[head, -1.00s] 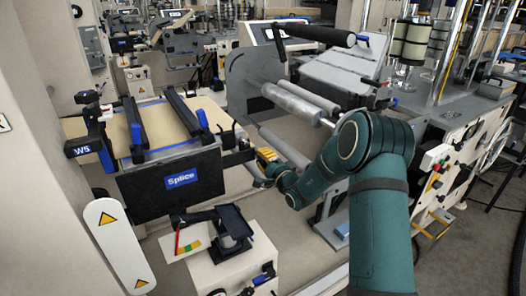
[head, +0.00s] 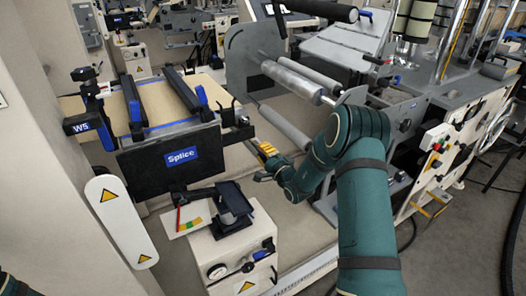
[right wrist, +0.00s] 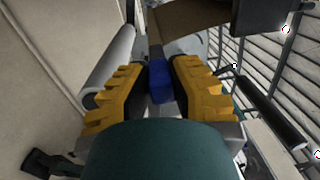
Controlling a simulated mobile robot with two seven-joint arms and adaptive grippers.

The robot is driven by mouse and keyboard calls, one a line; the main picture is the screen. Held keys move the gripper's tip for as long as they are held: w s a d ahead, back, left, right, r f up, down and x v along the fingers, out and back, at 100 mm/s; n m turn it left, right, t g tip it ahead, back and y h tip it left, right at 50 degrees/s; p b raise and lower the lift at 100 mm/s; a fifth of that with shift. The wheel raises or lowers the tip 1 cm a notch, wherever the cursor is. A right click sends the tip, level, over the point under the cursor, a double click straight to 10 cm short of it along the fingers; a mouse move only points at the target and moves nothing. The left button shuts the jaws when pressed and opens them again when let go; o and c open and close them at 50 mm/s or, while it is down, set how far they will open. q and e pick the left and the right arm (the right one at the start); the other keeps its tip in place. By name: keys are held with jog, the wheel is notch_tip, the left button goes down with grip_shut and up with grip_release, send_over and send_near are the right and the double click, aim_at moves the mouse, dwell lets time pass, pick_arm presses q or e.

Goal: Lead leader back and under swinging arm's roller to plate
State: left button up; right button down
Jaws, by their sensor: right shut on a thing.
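My right gripper (head: 265,150) reaches in beside the right end of the splice unit, below the long grey lower roller (head: 285,127). In the right wrist view its yellow ridged fingers (right wrist: 160,85) are shut on a small blue piece (right wrist: 160,82). A brown sheet (right wrist: 190,16), which looks like kraft paper, shows just beyond the fingertips; whether the blue piece joins it is unclear. A grey roller (right wrist: 110,65) lies left of the fingers. In the head view, two more rollers (head: 293,82) sit beside a grey side plate (head: 245,65). My left gripper is out of view.
The splice unit (head: 150,165) with tan boards and black bars stands left of my right gripper. A white cabinet (head: 235,250) with a small black stand is in front. The machine frame with buttons (head: 436,145) is at right. Open floor (head: 450,245) lies at lower right.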

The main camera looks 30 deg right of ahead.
jog(key=shift+f, duration=0.1)
notch_tip(320, 180, down, 14)
dwell(1.0)
jog(key=shift+f, duration=0.1)
jog(key=shift+d+f, duration=0.8)
jog(key=shift+d, duration=0.1)
jog(key=d, duration=0.8)
jog(key=shift+w+d, duration=0.15)
jog(key=shift+d, duration=0.1)
jog(key=shift+r, duration=0.1)
